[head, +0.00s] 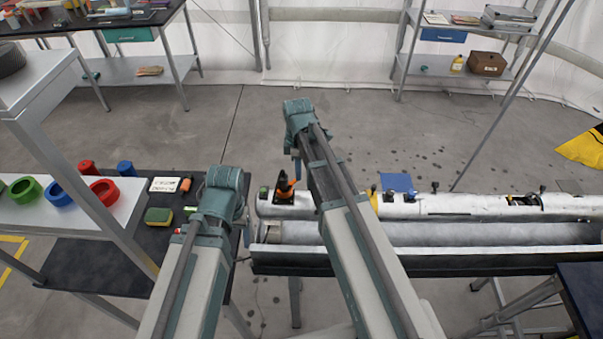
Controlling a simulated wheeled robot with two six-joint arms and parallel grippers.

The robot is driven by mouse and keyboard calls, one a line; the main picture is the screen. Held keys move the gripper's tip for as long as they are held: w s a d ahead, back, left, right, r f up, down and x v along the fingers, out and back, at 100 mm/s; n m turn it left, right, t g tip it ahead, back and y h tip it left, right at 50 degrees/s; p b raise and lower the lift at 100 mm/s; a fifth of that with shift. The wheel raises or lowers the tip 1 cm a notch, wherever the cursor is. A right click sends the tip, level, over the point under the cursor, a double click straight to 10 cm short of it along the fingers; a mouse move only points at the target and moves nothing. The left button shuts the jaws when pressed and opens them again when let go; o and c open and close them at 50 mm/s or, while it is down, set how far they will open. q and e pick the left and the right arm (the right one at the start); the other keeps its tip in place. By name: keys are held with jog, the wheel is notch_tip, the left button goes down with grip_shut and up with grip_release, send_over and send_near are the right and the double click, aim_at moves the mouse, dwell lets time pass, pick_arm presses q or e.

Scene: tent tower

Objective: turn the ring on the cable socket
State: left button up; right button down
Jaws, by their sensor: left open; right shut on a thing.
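An upright orange and black piece (285,188) stands at the left part of a long white tube (460,204). It may be the cable socket, but its ring cannot be made out at this size. My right arm reaches over the tube, and its teal joint is above and beyond this piece. The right jaws cannot be told apart from the dark parts below the arm, so their grip does not show. My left arm ends in a teal joint left of the tube, over the dark table's edge. Its jaws are hidden behind the arm.
Small black fittings (389,195) and a blue square (397,182) are along the tube. Open floor lies beyond.

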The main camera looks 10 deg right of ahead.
jog(key=shift+w+a+n, duration=0.45)
jog(key=shift+a+n, duration=0.15)
jog(key=shift+n, duration=0.85)
jog(key=shift+w+a+n, duration=0.5)
jog(key=shift+a+n, duration=0.05)
jog(key=shift+n, duration=0.85)
jog(key=shift+w+a+n, duration=0.45)
jog(key=shift+a+n, duration=0.15)
jog(key=shift+n, duration=0.85)
jog(key=shift+a, duration=0.1)
jog(key=c, duration=0.8)
grip_release()
jog(key=shift+c, duration=0.2)
notch_tip(320, 180, up, 14)
jog(key=p, duration=1.3)
jog(key=shift+p, duration=0.4)
